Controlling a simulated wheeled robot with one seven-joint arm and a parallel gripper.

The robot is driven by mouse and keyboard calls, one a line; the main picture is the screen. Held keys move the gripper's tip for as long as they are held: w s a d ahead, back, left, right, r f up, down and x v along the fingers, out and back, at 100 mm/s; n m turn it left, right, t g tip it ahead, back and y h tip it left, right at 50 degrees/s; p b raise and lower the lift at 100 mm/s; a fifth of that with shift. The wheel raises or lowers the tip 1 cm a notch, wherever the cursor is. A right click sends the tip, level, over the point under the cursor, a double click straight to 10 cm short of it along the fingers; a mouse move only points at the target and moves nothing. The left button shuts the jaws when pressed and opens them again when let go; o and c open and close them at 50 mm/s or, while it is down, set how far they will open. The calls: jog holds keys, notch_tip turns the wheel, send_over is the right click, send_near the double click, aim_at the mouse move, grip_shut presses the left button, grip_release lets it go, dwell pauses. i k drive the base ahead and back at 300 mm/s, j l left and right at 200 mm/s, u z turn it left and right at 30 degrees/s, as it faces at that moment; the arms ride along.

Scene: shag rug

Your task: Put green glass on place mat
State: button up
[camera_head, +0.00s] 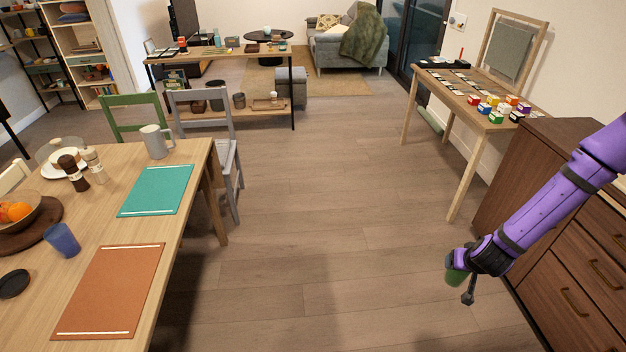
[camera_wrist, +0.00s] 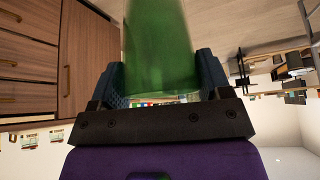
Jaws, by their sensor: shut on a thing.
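My gripper (camera_head: 468,272) is at the right in the head view, over open floor beside the brown dresser. It is shut on the green glass (camera_head: 456,277), which shows partly below the jaws. In the wrist view the translucent green glass (camera_wrist: 160,50) stands between the two dark finger pads. Two place mats lie on the wooden dining table at the left: a teal mat (camera_head: 156,190) and an orange-brown mat (camera_head: 110,291). Both mats are bare. My gripper is well to the right of them, across the floor.
The wooden table (camera_head: 195,160) also bears a blue cup (camera_head: 63,240), a grey mug (camera_head: 156,142), a fruit bowl (camera_head: 18,213) and mills. A grey chair (camera_head: 226,150) stands at its far end. The dresser (camera_head: 545,170) is close to my arm. Floor between is clear.

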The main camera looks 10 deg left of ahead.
aim_at(112, 286)
jog(key=i+l+u, duration=0.1)
jog(key=i+u, duration=0.2)
jog(key=i+l+u, duration=0.15)
jog(key=i+u, duration=0.15)
jog(key=i+l+u, duration=0.1)
jog(key=u, duration=0.3)
jog(key=i+l+u, duration=0.15)
jog(key=u, duration=0.3)
jog(key=i+l+u, duration=0.1)
jog(key=u, duration=0.3)
jog(key=l+u, duration=0.25)
jog(key=u, duration=0.15)
jog(key=i, duration=0.05)
